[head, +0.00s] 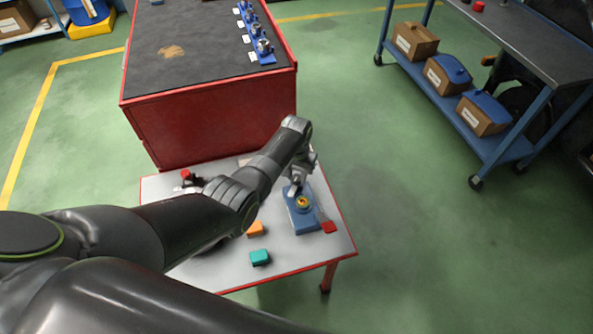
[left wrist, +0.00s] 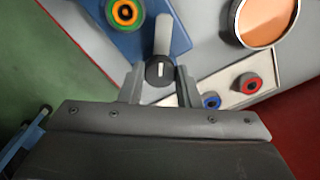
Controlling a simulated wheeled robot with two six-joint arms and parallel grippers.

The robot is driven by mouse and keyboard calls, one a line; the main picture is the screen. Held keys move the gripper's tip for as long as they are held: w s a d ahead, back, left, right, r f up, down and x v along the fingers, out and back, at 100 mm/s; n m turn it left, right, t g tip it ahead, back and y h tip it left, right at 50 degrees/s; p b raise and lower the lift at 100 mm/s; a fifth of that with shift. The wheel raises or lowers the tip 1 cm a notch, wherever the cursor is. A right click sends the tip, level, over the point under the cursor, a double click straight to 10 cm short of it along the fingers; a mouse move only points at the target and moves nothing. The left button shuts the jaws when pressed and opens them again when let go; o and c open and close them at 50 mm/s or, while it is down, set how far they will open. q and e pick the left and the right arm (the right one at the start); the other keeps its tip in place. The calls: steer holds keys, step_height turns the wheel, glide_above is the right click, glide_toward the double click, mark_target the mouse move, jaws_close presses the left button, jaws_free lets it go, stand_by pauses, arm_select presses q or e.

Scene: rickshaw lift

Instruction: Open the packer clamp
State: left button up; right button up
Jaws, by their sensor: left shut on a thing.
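The packer clamp is a blue block (head: 303,219) with a yellow-orange ring on top, at the right side of the small grey table. In the left wrist view its blue plate (left wrist: 158,43) carries a green and orange ring (left wrist: 125,12). A grey lever with a dark round knob (left wrist: 160,72) reaches from the plate toward my gripper. My left gripper (head: 294,188) is over the rear of the clamp. The left wrist view shows its fingers (left wrist: 159,84) shut on the lever's knob, one on each side. My right gripper is out of view.
The grey table (head: 299,251) also holds an orange block (head: 255,229), a teal block (head: 260,257) and a red piece (head: 328,227) beside the clamp. A red cabinet (head: 210,128) stands behind. A panel (left wrist: 232,92) has red and blue round parts. Open floor lies right.

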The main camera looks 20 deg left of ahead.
arm_select(q)
steer(key=m+p, duration=0.1)
steer(key=m, duration=0.4)
steer(key=shift+r+m, duration=0.1)
steer(key=shift+m, duration=0.2)
steer(key=m+p, duration=0.1)
steer(key=m, duration=0.3)
steer(key=shift+m, duration=0.3)
steer(key=shift+w, duration=0.1)
steer(key=o, duration=1)
steer(key=shift+r+p, duration=0.35)
steer(key=shift+p, duration=0.05)
step_height(320, 180, up, 8)
steer(key=p, duration=0.3)
step_height(320, 180, up, 9)
glide_above(297, 177)
steer(key=shift+f, duration=0.2)
